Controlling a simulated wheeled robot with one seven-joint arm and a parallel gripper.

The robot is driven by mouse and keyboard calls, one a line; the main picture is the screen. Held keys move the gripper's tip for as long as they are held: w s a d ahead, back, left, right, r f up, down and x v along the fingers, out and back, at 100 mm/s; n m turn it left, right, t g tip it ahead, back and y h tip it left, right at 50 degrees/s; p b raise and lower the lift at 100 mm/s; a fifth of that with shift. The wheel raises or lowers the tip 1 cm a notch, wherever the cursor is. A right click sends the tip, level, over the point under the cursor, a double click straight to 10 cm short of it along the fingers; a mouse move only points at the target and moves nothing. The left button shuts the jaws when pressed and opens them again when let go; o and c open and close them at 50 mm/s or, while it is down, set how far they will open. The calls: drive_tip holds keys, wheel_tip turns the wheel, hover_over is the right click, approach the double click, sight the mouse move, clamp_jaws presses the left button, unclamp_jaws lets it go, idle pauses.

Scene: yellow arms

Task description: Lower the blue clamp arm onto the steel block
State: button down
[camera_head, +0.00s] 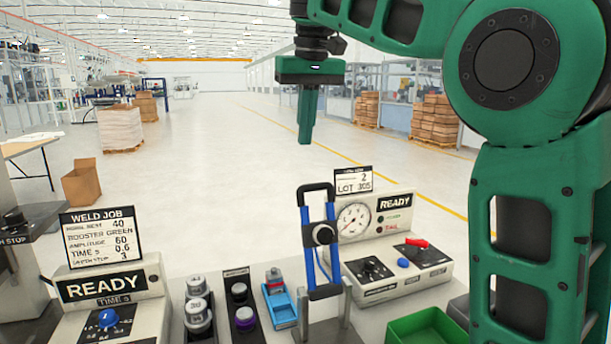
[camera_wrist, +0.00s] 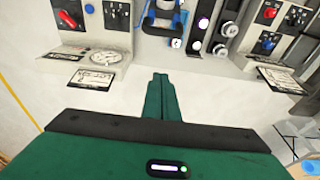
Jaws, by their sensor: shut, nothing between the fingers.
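The blue clamp arm (camera_head: 331,258) stands raised and upright, with blue side rails, a round knob in its middle and a black handle bar on top. Part of it also shows at the top of the wrist view (camera_wrist: 165,18). A grey metal base (camera_head: 322,331) sits under the arm at the bottom edge. I cannot tell clearly which part is the steel block. My gripper (camera_head: 306,140) is shut and empty, pointing down, above the clamp handle in the picture and apart from it. Its closed fingers also show in the wrist view (camera_wrist: 160,78).
A gauge box marked READY (camera_head: 390,245) stands right of the clamp. A green tray (camera_head: 425,327) is at the lower right. Open floor lies beyond.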

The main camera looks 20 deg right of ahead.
wheel_tip(320, 180, down, 9)
drive_tip(key=s, duration=0.2)
drive_tip(key=shift+s, duration=0.4)
idle(1.2)
